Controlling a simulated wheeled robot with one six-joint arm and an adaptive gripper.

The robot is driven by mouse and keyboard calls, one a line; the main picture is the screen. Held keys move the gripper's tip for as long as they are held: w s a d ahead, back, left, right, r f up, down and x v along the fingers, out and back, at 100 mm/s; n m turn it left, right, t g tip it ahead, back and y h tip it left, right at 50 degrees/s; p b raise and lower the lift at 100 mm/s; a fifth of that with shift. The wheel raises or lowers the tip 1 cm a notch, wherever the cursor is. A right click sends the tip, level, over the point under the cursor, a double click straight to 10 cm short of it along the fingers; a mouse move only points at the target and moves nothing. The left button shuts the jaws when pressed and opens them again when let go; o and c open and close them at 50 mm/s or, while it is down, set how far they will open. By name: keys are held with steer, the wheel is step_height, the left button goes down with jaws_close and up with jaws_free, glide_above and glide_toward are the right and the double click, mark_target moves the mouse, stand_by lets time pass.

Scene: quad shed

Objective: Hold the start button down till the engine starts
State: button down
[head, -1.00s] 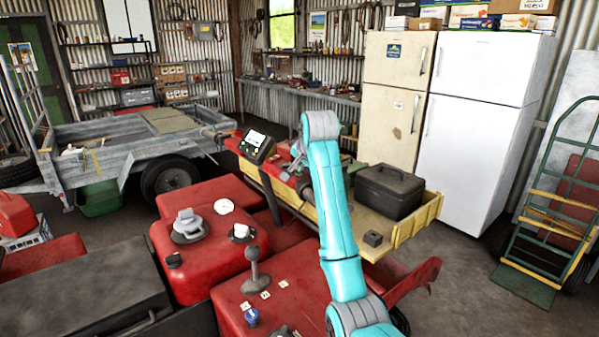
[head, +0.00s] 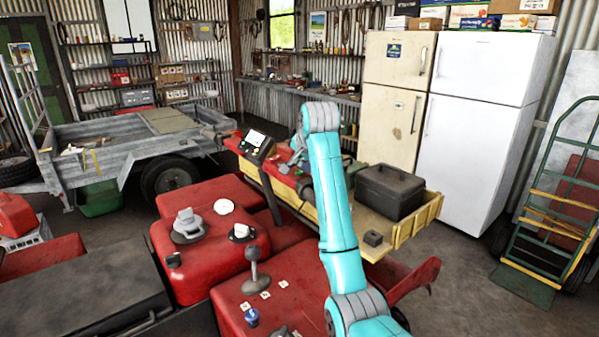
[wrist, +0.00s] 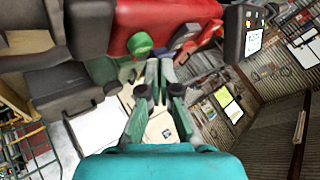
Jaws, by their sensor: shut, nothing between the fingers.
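A round green button-like part (wrist: 139,43) stands out beside the red bodywork (wrist: 95,25) in the wrist view. I cannot tell for sure that it is the start button. My gripper (wrist: 158,74) is shut and empty. Its fingertips are near the green part in the picture, and no contact is visible. In the head view my gripper is mostly hidden behind my arm, near the red quad's handlebar area (head: 284,183). A dark display unit (head: 257,143) with a lit screen stands left of it; it also shows in the wrist view (wrist: 254,33).
A yellow-sided rack (head: 405,232) carrying a dark case (head: 390,191) lies right of my arm. Two fridges (head: 475,120) stand behind it. A grey trailer (head: 110,135) is at the left. A hand truck (head: 550,215) stands at the right.

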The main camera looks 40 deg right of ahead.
mark_target(300, 172)
steer(key=shift+r, duration=2.45)
